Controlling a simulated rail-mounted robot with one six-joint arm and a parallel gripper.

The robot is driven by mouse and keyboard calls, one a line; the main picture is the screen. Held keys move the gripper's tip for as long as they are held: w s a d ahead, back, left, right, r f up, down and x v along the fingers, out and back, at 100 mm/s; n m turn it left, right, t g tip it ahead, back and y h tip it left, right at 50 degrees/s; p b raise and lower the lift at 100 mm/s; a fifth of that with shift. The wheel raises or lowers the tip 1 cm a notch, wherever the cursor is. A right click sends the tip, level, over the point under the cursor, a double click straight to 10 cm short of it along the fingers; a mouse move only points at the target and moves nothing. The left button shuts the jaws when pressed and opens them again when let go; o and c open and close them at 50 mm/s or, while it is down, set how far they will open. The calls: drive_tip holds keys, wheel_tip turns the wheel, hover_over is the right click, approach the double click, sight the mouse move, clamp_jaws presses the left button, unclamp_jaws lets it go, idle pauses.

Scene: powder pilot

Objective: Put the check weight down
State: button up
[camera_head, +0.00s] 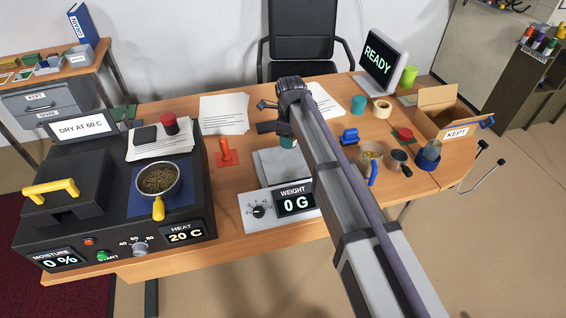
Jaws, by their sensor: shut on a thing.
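My gripper (286,136) hangs over the back part of the scale (279,166), with much of it hidden by my own wrist and arm. It is shut on a small dark teal piece (287,143), which shows just below it and looks like the check weight. Only a small part of that piece is visible. The scale's display reads 0 G. I cannot tell how large the gap is between the piece and the scale's plate. The front left of the plate is bare.
A dryer (110,225) with a pan of dark granules (159,181) stands left. A cup of pellets (371,155), a blue clip (349,136) and an open box (445,117) are right. Papers (223,114) lie behind.

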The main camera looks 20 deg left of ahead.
sight(288, 161)
wheel_tip(288, 161, down, 8)
drive_tip(key=b, duration=0.6)
drive_tip(key=shift+s+a+f, duration=0.1)
drive_tip(key=shift+a, duration=0.05)
drive_tip(key=shift+r, duration=0.3)
drive_tip(key=shift+c, duration=0.4)
drive_tip(key=shift+f, duration=0.2)
drive_tip(key=o, duration=1)
drive_tip(key=shift+o, duration=0.2)
drive_tip(key=shift+r, duration=0.1)
wheel_tip(288, 161, up, 12)
drive_tip(key=p, duration=1.2)
drive_tip(key=shift+r+p, duration=0.25)
drive_tip(key=shift+p, duration=0.1)
drive_tip(key=shift+f, duration=0.15)
